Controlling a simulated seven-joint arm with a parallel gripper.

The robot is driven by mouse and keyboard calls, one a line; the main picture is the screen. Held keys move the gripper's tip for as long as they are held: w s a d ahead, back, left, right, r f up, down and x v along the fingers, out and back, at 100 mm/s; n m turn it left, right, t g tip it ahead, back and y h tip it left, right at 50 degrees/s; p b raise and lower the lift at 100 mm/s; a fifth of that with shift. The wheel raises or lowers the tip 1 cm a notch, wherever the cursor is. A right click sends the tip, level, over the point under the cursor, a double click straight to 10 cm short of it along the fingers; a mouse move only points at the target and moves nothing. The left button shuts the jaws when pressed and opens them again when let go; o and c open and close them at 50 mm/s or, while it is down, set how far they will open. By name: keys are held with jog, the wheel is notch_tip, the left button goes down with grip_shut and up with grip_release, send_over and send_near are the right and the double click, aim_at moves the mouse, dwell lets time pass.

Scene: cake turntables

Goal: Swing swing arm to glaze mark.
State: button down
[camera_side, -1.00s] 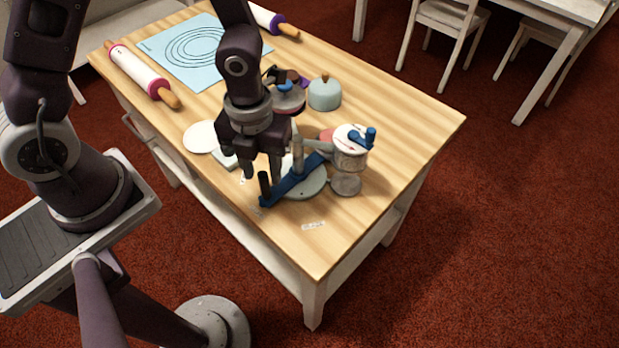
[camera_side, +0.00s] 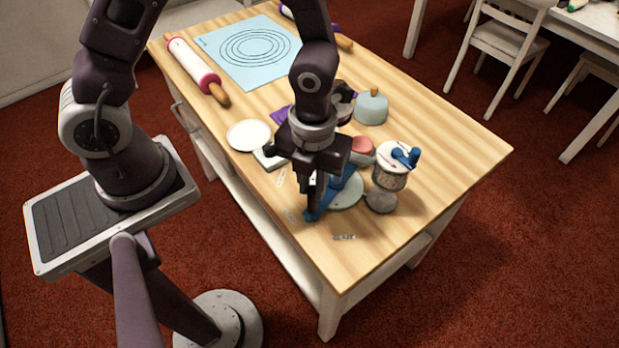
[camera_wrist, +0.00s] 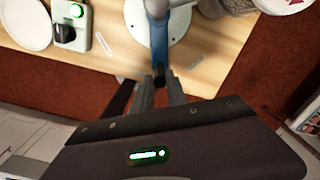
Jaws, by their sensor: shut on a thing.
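The blue swing arm (camera_side: 347,187) reaches from a post on a pale round base (camera_side: 350,203) toward the table's front edge. It also shows in the wrist view (camera_wrist: 158,42), pointing toward my fingers. My gripper (camera_side: 314,207) points down at the arm's outer end and is shut on its dark upright handle (camera_wrist: 159,74); the fingers hide most of the handle in the side view. The glaze mark (camera_side: 344,237), a small white label, lies on the table to the right of the arm's outer end, apart from it.
A glass jar with blue pieces on top (camera_side: 391,178) stands close right of the base. A white plate (camera_side: 249,135) and a small box (camera_wrist: 71,25) are on the left. Other labels (camera_side: 281,177) lie nearby. The table's right end is clear.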

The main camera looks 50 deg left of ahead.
jog(key=shift+w+d, duration=0.4)
jog(key=shift+d, duration=0.25)
jog(key=shift+w+d, duration=0.35)
jog(key=shift+d, duration=0.25)
jog(key=shift+w+d, duration=1)
jog(key=shift+w+d, duration=0.15)
jog(key=shift+w, duration=0.1)
jog(key=c, duration=1.4)
grip_release()
jog(key=shift+o, duration=0.2)
